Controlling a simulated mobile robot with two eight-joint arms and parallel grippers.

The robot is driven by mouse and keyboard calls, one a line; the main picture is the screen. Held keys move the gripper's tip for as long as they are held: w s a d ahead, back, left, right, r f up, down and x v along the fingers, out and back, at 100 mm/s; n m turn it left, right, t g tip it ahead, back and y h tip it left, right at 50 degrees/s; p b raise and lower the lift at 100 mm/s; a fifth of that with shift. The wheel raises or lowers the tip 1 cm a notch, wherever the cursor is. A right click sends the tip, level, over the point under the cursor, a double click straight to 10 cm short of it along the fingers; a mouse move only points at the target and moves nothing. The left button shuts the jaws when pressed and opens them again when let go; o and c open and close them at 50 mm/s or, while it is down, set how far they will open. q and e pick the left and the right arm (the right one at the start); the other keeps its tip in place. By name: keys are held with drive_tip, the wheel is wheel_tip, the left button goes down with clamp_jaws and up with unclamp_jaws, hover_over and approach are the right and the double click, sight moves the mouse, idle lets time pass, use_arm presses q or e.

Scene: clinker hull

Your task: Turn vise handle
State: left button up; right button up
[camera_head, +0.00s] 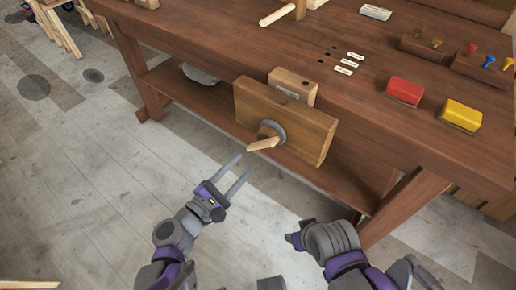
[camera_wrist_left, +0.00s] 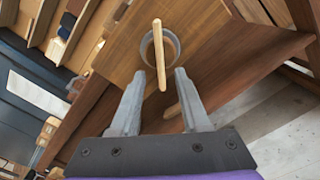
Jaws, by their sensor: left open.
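The vise is a wooden jaw board (camera_head: 300,128) on the front edge of the workbench. Its handle (camera_head: 264,144) is a light wooden bar across a grey round hub (camera_head: 271,131) on the board's face. In the left wrist view the handle (camera_wrist_left: 159,55) runs nearly upright, its lower end between the fingertips in the picture. My left gripper (camera_head: 236,170) is open and empty, a little short of the handle and lower left of it. The left wrist view also shows its two fingers (camera_wrist_left: 158,90) spread apart. My right arm is at the lower right; its fingers cannot be made out.
The workbench top (camera_head: 310,45) holds a red block (camera_head: 404,91), a yellow block (camera_head: 461,115), a mallet (camera_head: 283,13) and a rack of coloured pegs (camera_head: 485,62). A lower shelf (camera_head: 210,97) runs beneath.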

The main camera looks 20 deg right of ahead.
sight(258, 148)
use_arm(q)
drive_tip(key=b+x, duration=0.1)
drive_tip(key=x, duration=0.7)
drive_tip(key=shift+c, duration=0.3)
clamp_jaws()
